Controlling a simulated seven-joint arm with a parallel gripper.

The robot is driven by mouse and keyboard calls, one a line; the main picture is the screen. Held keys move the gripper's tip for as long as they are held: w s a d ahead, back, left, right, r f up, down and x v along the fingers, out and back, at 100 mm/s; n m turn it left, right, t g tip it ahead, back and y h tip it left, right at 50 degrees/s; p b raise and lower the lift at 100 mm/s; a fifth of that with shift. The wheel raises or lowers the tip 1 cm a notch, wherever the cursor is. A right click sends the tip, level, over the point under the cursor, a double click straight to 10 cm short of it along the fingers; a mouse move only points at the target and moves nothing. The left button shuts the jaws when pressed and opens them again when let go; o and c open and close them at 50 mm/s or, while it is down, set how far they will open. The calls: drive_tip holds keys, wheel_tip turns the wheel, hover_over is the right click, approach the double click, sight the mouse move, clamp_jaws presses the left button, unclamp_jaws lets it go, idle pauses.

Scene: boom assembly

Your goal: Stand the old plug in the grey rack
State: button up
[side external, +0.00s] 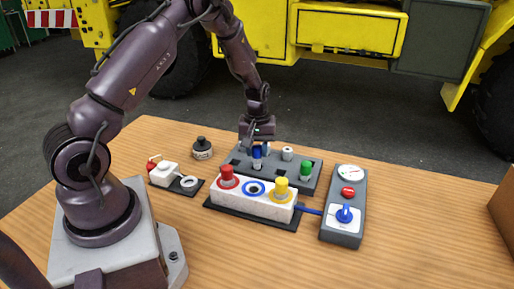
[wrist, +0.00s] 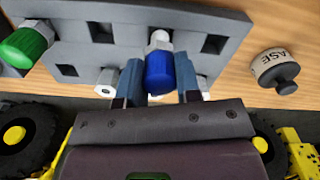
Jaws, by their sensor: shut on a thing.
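My gripper (wrist: 159,85) is shut on a blue-capped plug (wrist: 160,72), with one finger on each side of the cap. The plug's pale hex shank (wrist: 159,40) points at the grey rack (wrist: 215,18). In the side view the plug (side external: 257,152) is upright over the left half of the rack (side external: 241,160). I cannot tell whether its lower end is inside a hole or just above it. A green plug (side external: 306,169) and a white-topped plug (side external: 287,153) stand in the rack. The white block (side external: 243,207) has an empty blue-ringed port (side external: 255,188) between a red plug (side external: 227,175) and a yellow plug (side external: 281,188).
A grey gauge box (side external: 344,205) with a red button and blue valve handle stands right of the block, joined by a blue hose (side external: 309,209). A grease pot (side external: 202,148) and a small white fixture (side external: 165,174) are at left. The front table is clear.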

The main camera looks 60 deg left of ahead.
drive_tip(key=shift+f, duration=0.25)
drive_tip(key=shift+f, duration=0.75)
drive_tip(key=o, duration=1.1)
drive_tip(key=shift+r, duration=3.45)
